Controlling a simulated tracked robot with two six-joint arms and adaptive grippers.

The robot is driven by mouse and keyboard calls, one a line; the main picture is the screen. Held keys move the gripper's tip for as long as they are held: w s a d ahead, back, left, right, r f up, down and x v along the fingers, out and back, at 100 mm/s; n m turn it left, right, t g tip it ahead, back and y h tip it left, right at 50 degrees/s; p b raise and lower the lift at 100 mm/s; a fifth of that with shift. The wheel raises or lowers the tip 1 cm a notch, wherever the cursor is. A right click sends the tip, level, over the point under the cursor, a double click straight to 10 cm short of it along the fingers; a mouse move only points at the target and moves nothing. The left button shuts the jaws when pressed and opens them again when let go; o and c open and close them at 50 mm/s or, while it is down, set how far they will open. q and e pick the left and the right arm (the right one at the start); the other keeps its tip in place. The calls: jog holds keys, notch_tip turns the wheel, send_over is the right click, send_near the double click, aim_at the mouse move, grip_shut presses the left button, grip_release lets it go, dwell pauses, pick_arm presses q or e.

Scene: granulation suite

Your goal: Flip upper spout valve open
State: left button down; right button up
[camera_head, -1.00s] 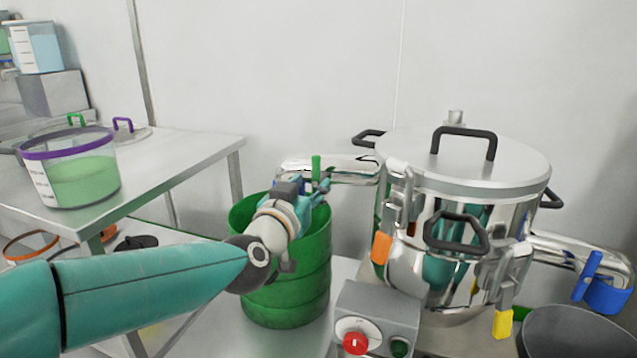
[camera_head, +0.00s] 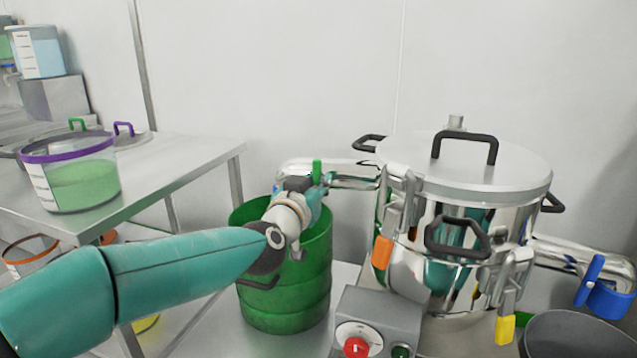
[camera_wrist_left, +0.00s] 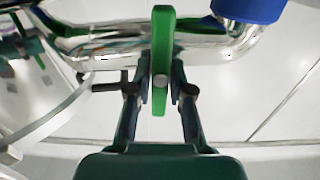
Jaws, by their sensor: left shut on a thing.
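The upper spout (camera_head: 345,172) is a polished pipe on the left side of the steel vessel (camera_head: 450,240). Its green valve lever (camera_head: 317,168) stands up above the pipe in the head view. In the left wrist view the green lever (camera_wrist_left: 162,40) crosses the shiny pipe (camera_wrist_left: 105,48). My left gripper (camera_head: 316,190) is at the lever, above the green drum. In the left wrist view my left gripper (camera_wrist_left: 160,88) has a finger on each side of the lever and is shut on it. My right gripper is not in view.
An open green drum (camera_head: 290,265) stands below the spout. A grey control box (camera_head: 378,315) with a red button is in front of the vessel. A steel table (camera_head: 190,160) with a green-filled tub (camera_head: 85,180) is at left. The lower spout with a blue lever (camera_head: 588,280) is at right.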

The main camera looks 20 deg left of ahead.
pick_arm(q)
jog(key=shift+d, duration=0.1)
jog(key=shift+n, duration=0.3)
jog(key=n+b, duration=0.1)
jog(key=n, duration=0.1)
jog(key=n+b, duration=0.1)
jog(key=n, duration=0.1)
jog(key=shift+a+f+n, duration=0.15)
jog(key=shift+a+n, duration=0.15)
jog(key=shift+a, duration=0.05)
jog(key=shift+a+f+n+b, duration=0.15)
jog(key=shift+n+b, duration=0.7)
jog(key=shift+n, duration=1.3)
jog(key=shift+a+f+n+b, duration=0.15)
jog(key=shift+n+b, duration=0.65)
jog(key=shift+n, duration=1.3)
jog(key=shift+a+f+n+b, duration=0.2)
jog(key=shift+n+b, duration=0.65)
jog(key=shift+n, duration=1.3)
jog(key=shift+d+f, duration=0.1)
jog(key=shift+d, duration=0.05)
jog(key=c, duration=1.1)
grip_release()
jog(key=shift+o, duration=0.3)
